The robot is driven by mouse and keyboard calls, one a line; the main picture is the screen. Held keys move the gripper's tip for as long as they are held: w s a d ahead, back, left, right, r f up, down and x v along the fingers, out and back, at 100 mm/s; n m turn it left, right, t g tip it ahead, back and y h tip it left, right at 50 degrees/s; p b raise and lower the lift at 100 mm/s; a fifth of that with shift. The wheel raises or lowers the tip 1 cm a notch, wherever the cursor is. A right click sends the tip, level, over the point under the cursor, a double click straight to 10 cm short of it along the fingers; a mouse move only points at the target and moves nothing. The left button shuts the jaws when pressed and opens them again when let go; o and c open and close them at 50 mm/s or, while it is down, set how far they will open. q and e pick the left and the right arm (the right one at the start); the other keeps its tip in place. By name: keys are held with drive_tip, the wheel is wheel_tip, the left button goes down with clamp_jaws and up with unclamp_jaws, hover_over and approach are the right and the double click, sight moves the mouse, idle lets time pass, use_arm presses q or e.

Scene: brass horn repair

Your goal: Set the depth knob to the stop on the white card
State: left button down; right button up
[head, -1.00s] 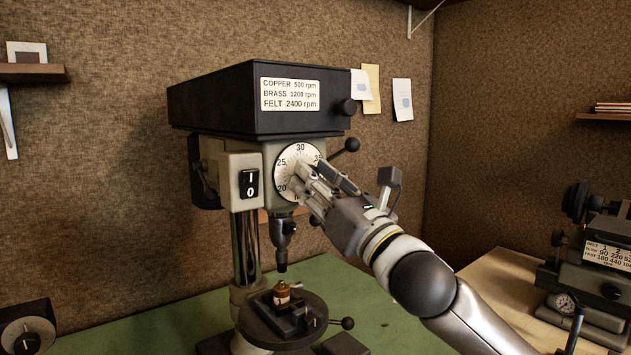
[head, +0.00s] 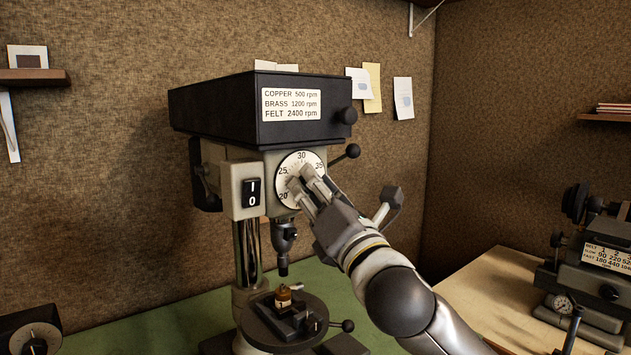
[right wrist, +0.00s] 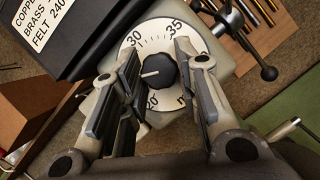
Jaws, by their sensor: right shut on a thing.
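The depth dial (head: 300,160) is a white disc on the drill press front, with numbers including 25, 30 and 35. My right gripper (head: 303,180) is at its centre, hiding the knob in the head view. In the right wrist view, the black depth knob (right wrist: 159,72) lies between the two fingers, which are shut on it. Its white line points left, towards the dial part covered by the left finger, between 30 and 20. A white card (head: 403,98) hangs on the wall; its writing is unreadable. Another white card (head: 358,82) hangs beside it. My left gripper is out of view.
The drill press head (head: 225,110) carries a speed label (head: 291,104) and a switch (head: 251,192). A ball-ended lever (head: 351,151) is close to the dial's right. Below is the round drill table (head: 262,322) with a small brass part (head: 283,296). Another machine (head: 595,260) stands right.

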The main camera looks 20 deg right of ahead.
drive_tip(key=shift+s+a+r+m+g+h+p, duration=0.1)
drive_tip(key=shift+m+g+h+p, duration=0.35)
drive_tip(key=shift+m+p, duration=0.75)
drive_tip(key=shift+w+r+m+g+h+p, duration=0.15)
drive_tip(key=shift+m+h+p, duration=0.5)
drive_tip(key=shift+m, duration=1.1)
drive_tip(key=shift+s+a+f+m+g+h+p, duration=0.25)
drive_tip(key=shift+m+h+p, duration=0.45)
drive_tip(key=shift+m, duration=0.75)
drive_tip(key=shift+w+d+r, duration=0.1)
drive_tip(key=shift+d+r, duration=0.05)
drive_tip(key=shift+d, duration=0.05)
drive_tip(key=o, duration=1)
drive_tip(key=s+f, duration=0.1)
drive_tip(key=s, duration=0.6)
drive_tip(key=shift+s+f, duration=0.15)
